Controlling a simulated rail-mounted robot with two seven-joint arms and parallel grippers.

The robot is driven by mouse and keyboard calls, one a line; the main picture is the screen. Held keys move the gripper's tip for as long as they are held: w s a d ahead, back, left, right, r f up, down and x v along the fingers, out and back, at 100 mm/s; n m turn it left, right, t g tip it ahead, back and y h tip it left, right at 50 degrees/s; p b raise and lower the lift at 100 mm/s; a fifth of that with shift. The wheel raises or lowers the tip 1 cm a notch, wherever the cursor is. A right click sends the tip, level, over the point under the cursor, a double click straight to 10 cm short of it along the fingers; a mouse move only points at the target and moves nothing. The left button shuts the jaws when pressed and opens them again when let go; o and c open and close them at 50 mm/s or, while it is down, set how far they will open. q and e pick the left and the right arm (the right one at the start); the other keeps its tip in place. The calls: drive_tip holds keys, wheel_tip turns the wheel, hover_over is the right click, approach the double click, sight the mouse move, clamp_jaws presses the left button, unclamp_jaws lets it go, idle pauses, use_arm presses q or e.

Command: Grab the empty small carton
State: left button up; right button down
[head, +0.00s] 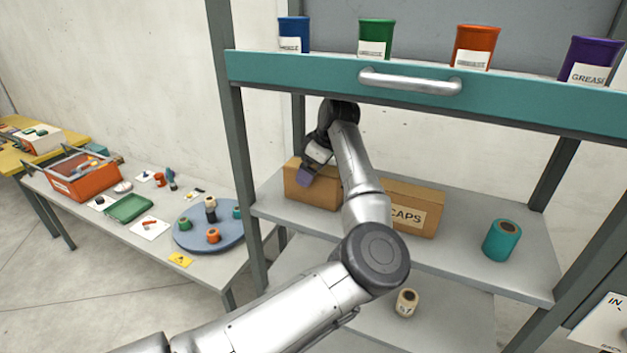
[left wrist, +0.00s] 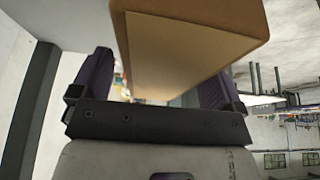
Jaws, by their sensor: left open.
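A small brown carton (head: 296,188) stands on the left part of the middle shelf. My left gripper (head: 309,172) is at it, with a purple finger in front of the carton's near face. In the left wrist view the carton (left wrist: 184,50) lies between the two purple fingers of my open left gripper (left wrist: 152,88). There seems to be a gap beside the finger on the left; contact on the other side cannot be told. I cannot see inside the carton. My right gripper is not in view.
A larger carton marked CAPS (head: 421,207) stands right of the small one, partly behind my arm. A teal roll (head: 500,241) is farther right. The teal beam with a handle (head: 410,81) crosses above. A low table (head: 150,262) with parts stands left.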

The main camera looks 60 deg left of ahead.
use_arm(q)
drive_tip(key=shift+x, duration=0.9)
drive_tip(key=shift+d+f, duration=0.1)
drive_tip(key=shift+d, duration=0.05)
drive_tip(key=shift+f, duration=0.15)
drive_tip(key=c, duration=1.2)
